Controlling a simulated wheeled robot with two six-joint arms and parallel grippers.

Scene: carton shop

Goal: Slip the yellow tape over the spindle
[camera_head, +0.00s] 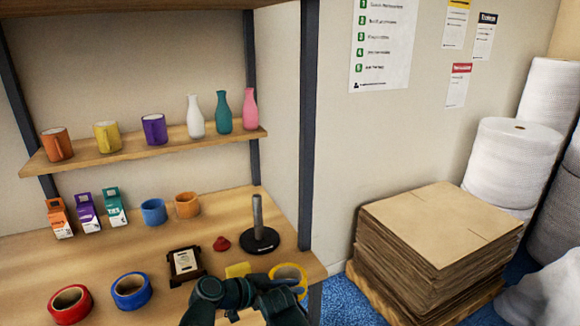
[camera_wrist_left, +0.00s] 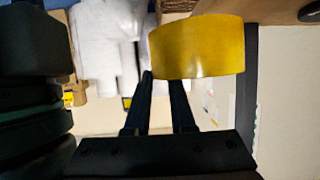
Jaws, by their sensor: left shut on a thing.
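The yellow tape (camera_head: 289,272) is a roll at the bench's front right corner in the head view. My left gripper (camera_head: 283,294) is shut on it, and the dark gripper and arm hide part of the roll. In the left wrist view the tape (camera_wrist_left: 197,48) shows its curved outer face at the fingertips (camera_wrist_left: 163,80). The spindle is a grey upright post (camera_head: 258,217) on a round black base (camera_head: 260,241), standing empty on the bench behind the tape. The tape is apart from the post. My right gripper is not in view.
A red knob-like thing (camera_head: 221,244) and a black framed label stand (camera_head: 186,263) are left of the spindle. Red tape (camera_head: 69,304) and blue tape (camera_head: 131,291) lie farther left. A shelf post (camera_head: 308,130) rises right of the spindle. Stacked cardboard (camera_head: 440,225) stands beyond.

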